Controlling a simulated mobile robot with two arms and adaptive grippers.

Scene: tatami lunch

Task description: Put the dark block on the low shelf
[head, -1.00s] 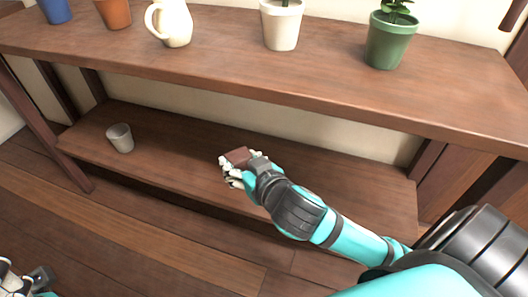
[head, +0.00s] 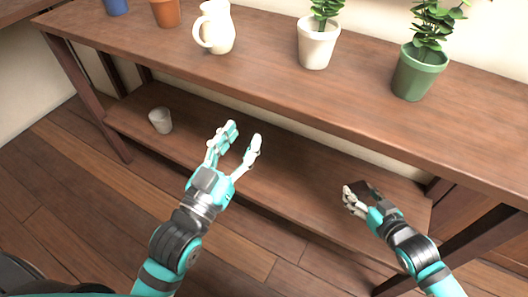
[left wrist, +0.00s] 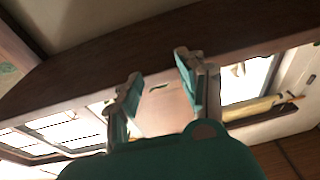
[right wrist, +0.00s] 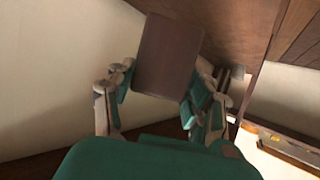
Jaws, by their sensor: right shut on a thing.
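The dark brown block (right wrist: 168,55) is between the fingers of my right gripper (right wrist: 162,85) in the right wrist view. In the head view my right gripper (head: 360,194) is shut on the block (head: 367,187), which is partly hidden by the hand, at the right part of the low shelf (head: 285,185). I cannot tell whether the block touches the shelf. My left gripper (head: 243,142) is open and empty, in front of the middle of the shelf unit. Its spread fingers also show in the left wrist view (left wrist: 157,80).
A grey cup (head: 160,121) stands at the left of the low shelf. The upper board (head: 260,75) overhangs it and carries a cream pitcher (head: 217,30), a white plant pot (head: 316,45), a green plant pot (head: 418,75) and other pots. The low shelf's middle looks clear.

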